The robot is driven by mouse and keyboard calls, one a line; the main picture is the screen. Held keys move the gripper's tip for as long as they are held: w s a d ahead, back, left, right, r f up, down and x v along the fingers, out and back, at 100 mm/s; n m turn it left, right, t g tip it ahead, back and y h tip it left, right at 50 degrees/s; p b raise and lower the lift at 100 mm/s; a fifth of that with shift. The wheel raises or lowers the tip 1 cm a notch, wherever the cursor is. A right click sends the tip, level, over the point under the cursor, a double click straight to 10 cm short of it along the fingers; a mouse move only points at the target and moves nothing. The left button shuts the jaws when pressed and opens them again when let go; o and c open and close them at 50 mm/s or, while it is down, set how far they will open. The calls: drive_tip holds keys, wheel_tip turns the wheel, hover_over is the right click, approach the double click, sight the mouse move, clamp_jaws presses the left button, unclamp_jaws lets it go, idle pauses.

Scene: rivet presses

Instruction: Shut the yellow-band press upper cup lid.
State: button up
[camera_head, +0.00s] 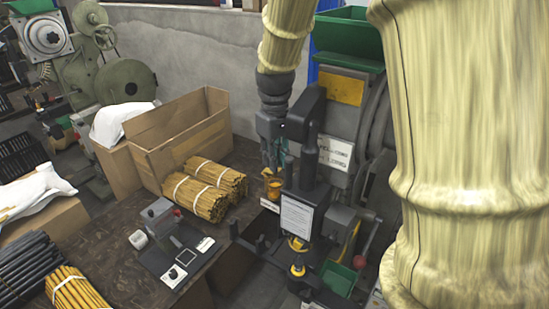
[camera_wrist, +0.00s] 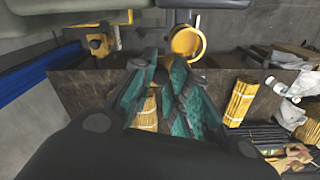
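The press (camera_head: 312,190) stands right of centre in the head view, dark grey with a white notice and yellow parts. A small yellow-orange cup (camera_head: 273,188) is on its left side. In the wrist view a round yellow cup or lid (camera_wrist: 187,42) shows its circular face, just beyond my fingertips and slightly right. I cannot clearly separate lid from cup. My gripper (camera_wrist: 163,68) has teal pads spread apart with nothing held between them. In the head view my gripper (camera_head: 271,160) points down just above the yellow-orange cup; contact is unclear.
A grey machine with a green hopper (camera_head: 347,38) stands behind the press. A dark table (camera_head: 115,245) at left bears stick bundles (camera_head: 205,190), an open cardboard box (camera_head: 180,125) and a small grey device (camera_head: 158,215). A red-knobbed lever (camera_head: 360,262) is at lower right.

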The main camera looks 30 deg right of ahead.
clamp_jaws()
drive_tip(key=m, duration=0.2)
drive_tip(key=s+m, duration=0.1)
drive_tip(key=m, duration=0.1)
drive_tip(key=shift+s+d, duration=0.1)
drive_tip(key=shift+s, duration=0.05)
drive_tip(key=m, duration=0.3)
drive_tip(key=s+a+m, duration=0.1)
drive_tip(key=m, duration=0.3)
drive_tip(key=s+m, duration=0.1)
drive_tip(key=m, duration=0.2)
drive_tip(key=shift+s+a, duration=0.2)
drive_tip(key=m, duration=0.3)
drive_tip(key=a+m, duration=0.1)
drive_tip(key=m, duration=0.1)
drive_tip(key=shift+s+a, duration=0.1)
drive_tip(key=shift+s, duration=0.2)
